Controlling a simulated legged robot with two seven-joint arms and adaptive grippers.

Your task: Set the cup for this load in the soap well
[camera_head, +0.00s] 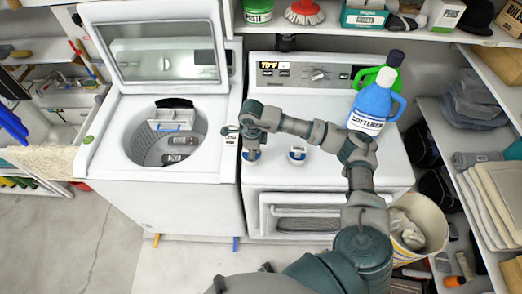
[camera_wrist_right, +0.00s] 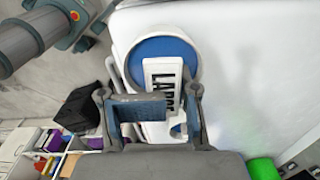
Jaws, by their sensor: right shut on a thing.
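My right gripper (camera_head: 250,141) is shut on a white cup with blue inside (camera_head: 251,156), over the left edge of the dryer top. In the right wrist view, the gripper (camera_wrist_right: 150,110) has its fingers around the cup's white handle, which is lettered "LARG…"; the round blue part (camera_wrist_right: 165,52) lies beyond. A second white and blue cup (camera_head: 297,155) stands on the dryer top to the right. The open washer (camera_head: 110,140) is at left. A white compartment (camera_head: 171,118) with a blue strip sits at the back of its opening; I take it as the soap well. My left gripper is out of view.
The washer lid (camera_head: 160,62) stands raised. A blue softener jug (camera_head: 373,106) and a green jug (camera_head: 394,60) stand at the dryer's right, near my arm. Shelves hold boxes above and towels at right. The dryer top (camera_head: 275,100) is clear behind my gripper.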

